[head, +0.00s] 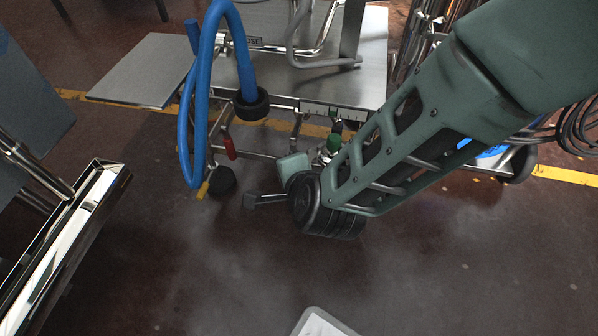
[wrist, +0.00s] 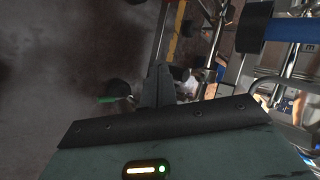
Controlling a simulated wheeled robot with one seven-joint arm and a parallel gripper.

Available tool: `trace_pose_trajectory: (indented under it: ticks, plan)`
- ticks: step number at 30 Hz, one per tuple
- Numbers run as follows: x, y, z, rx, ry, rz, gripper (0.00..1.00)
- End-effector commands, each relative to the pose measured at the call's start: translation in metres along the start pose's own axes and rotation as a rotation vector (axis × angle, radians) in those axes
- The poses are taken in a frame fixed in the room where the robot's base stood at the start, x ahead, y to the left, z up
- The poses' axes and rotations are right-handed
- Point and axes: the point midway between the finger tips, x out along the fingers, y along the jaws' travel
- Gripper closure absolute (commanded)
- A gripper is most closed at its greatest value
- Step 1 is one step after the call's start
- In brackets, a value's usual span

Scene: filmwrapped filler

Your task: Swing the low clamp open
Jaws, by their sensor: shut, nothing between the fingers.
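My gripper (head: 249,201) points left, low over the floor in front of the steel machine, with its fingers together and empty. In the wrist view its dark fingers (wrist: 158,84) show at the centre. Low fittings on the machine's pipes lie behind it: a red handle (head: 230,148), a green fitting (head: 334,142) and a yellow tab (head: 203,190) beside a dark round foot. I cannot tell which of these, if any, is the low clamp; my arm hides part of this area. In the wrist view a small bright metal part (wrist: 188,82) shows just past the fingers, its contact unclear.
A thick blue hose (head: 186,130) loops down at the left of the pipes, with a black collar (head: 251,106) on its other end. A steel plate (head: 155,68) juts out left. A polished rail (head: 70,235) stands at far left. The front floor is mostly clear.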

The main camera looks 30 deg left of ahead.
Motion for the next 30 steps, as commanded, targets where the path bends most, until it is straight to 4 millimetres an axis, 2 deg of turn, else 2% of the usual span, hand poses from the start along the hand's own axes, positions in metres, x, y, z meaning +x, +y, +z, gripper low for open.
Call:
trace_pose_trajectory:
  ticks: [1, 8, 21, 30]
  plan:
    - [-0.001, -0.006, 0.004, 0.028, 0.030, 0.001, 1.00]
    - [0.013, -0.019, 0.011, 0.178, 0.192, 0.001, 1.00]
    - [0.038, -0.037, 0.012, 0.407, 0.438, 0.001, 1.00]
    - [0.045, -0.042, 0.011, 0.400, 0.431, 0.001, 1.00]
